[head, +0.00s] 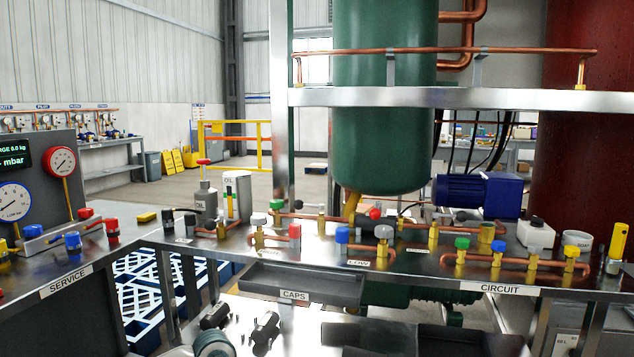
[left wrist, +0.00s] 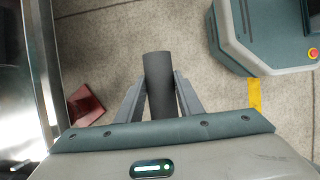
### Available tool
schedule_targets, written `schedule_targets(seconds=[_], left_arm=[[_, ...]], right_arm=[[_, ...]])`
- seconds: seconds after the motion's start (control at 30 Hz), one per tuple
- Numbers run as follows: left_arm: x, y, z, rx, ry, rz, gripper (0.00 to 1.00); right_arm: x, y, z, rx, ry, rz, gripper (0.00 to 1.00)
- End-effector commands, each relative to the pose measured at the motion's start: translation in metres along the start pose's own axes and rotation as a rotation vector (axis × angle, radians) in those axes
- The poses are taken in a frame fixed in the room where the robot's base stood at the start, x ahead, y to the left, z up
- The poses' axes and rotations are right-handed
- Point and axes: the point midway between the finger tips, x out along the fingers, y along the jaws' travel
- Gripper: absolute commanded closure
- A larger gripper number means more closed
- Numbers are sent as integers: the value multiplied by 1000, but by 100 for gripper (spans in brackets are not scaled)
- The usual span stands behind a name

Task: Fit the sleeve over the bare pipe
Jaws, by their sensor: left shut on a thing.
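My left gripper (left wrist: 159,100) is shut on a dark grey cylindrical sleeve (left wrist: 159,70). The sleeve stands out past the fingertips, over open floor in the left wrist view. Neither this gripper nor the held sleeve can be made out in the head view. Two similar black sleeve-like pieces, one at the left (head: 214,316) and one at the right (head: 265,328), lie on the lower surface. Bare copper pipe (head: 440,50) runs along the upper rail, and shorter copper pipes (head: 520,262) stand on the bench. I cannot tell which pipe the task means. My right gripper is out of view.
The CIRCUIT bench (head: 425,262) carries several coloured valves. A CAPS tray (head: 300,283) hangs at its front. The SERVICE bench (head: 85,265) with gauges is at the left. A green tank (head: 385,120) stands behind. A metal edge (left wrist: 40,70) borders the left wrist view.

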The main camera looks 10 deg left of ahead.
Motion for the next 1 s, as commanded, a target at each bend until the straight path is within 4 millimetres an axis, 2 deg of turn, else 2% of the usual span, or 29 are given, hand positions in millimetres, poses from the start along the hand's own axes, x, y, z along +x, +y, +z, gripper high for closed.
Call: schedule_targets(seconds=[0.67, 0.87, 1.0], left_arm=[[-1, 0, 2, 18, 0, -7, 87], [-5, 1, 16, 147, 0, -57, 87], [-12, 1, 31, 326, 1, -130, 87]], right_arm=[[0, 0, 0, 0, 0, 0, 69], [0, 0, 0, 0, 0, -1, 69], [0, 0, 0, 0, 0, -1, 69]])
